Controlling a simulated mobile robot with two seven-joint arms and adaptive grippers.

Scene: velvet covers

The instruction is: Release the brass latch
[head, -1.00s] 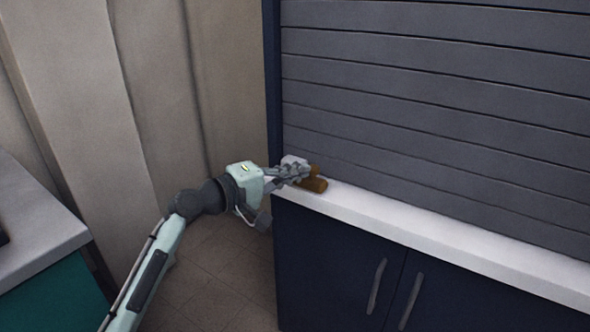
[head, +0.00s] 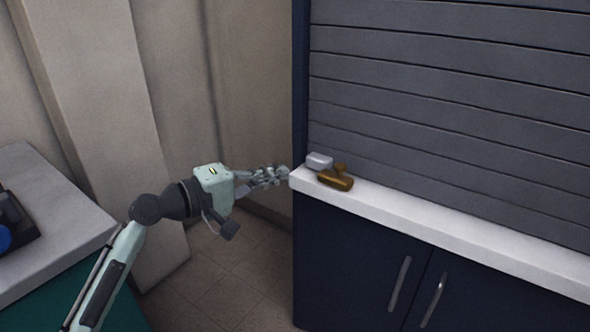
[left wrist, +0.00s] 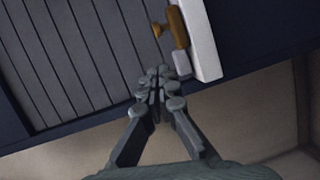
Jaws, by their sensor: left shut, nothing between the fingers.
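The brass latch (head: 336,180) is at the left end of the white ledge, at the foot of the grey slatted shutter. A small pale block (head: 319,160) sits beside it on its left. In the left wrist view the latch (left wrist: 177,27) is upper right of the fingers, with the pale block (left wrist: 182,64) nearer to them. My left gripper (head: 284,172) is shut and empty, just left of the ledge's end and apart from the latch. In the left wrist view the gripper's fingertips (left wrist: 160,82) are together. My right gripper is not in view.
The grey slatted shutter (head: 450,95) is down above the white ledge (head: 430,208). A dark blue cabinet (head: 350,250) with two handles is below. A grey-topped counter (head: 60,225) stands at the left. The floor between is clear.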

